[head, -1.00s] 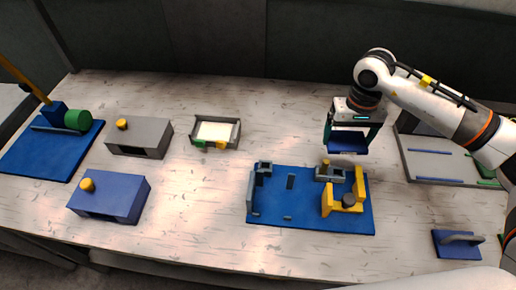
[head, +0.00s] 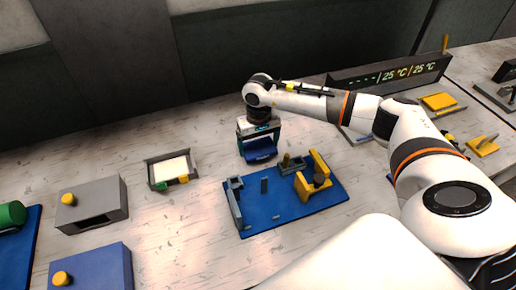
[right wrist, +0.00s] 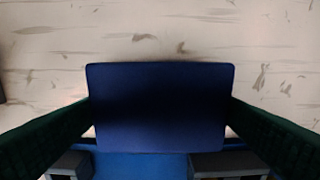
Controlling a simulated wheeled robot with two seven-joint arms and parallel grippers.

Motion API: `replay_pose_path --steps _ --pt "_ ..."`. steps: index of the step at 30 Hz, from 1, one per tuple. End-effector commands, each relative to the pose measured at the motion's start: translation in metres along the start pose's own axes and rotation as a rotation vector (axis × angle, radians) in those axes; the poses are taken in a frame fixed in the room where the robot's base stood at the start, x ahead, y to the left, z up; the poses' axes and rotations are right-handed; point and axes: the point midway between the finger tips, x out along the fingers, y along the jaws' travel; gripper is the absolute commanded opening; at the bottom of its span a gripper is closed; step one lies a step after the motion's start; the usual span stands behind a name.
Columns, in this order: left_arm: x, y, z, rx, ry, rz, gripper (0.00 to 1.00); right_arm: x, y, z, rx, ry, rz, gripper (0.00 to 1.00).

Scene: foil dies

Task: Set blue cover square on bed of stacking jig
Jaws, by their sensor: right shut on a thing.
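The blue cover (head: 260,151) is held flat in my right gripper (head: 259,143), above the table just behind the jig's back edge. In the right wrist view the cover (right wrist: 160,105) is a dark blue plate between the two green fingers, with part of the jig's blue bed (right wrist: 140,166) below it in the picture. The stacking jig has a blue bed (head: 262,215) with grey stops (head: 236,207) on the left and a yellow bracket (head: 304,187) on the right. The cover is clear of these stops. My left gripper is not in view.
A tray with a white sheet (head: 171,167) stands left of the jig. Grey (head: 92,206) and blue (head: 92,272) boxes with yellow knobs are farther left. A display bar (head: 392,76) stands at the back right. The table between tray and jig is clear.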

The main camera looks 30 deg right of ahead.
Motion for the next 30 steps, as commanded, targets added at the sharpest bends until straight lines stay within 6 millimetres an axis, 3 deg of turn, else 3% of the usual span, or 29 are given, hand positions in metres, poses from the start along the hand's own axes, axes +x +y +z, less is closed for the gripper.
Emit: replay_pose_path --steps 6,17,18,20,30 --pt "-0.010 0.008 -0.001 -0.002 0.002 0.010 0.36 0.028 0.000 -0.001 0.000 0.002 -0.001 0.67" --pt "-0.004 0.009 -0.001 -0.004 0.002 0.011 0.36 0.034 0.000 0.000 -0.001 0.000 -0.001 0.67" --pt "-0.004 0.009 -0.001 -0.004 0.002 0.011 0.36 0.034 0.000 0.000 -0.001 0.000 -0.001 0.92" --pt "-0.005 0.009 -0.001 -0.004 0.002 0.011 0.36 0.033 0.000 0.000 0.000 0.001 -0.001 1.00" --pt "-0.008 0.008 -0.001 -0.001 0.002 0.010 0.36 0.026 0.000 0.000 0.000 -0.001 -0.001 1.00"
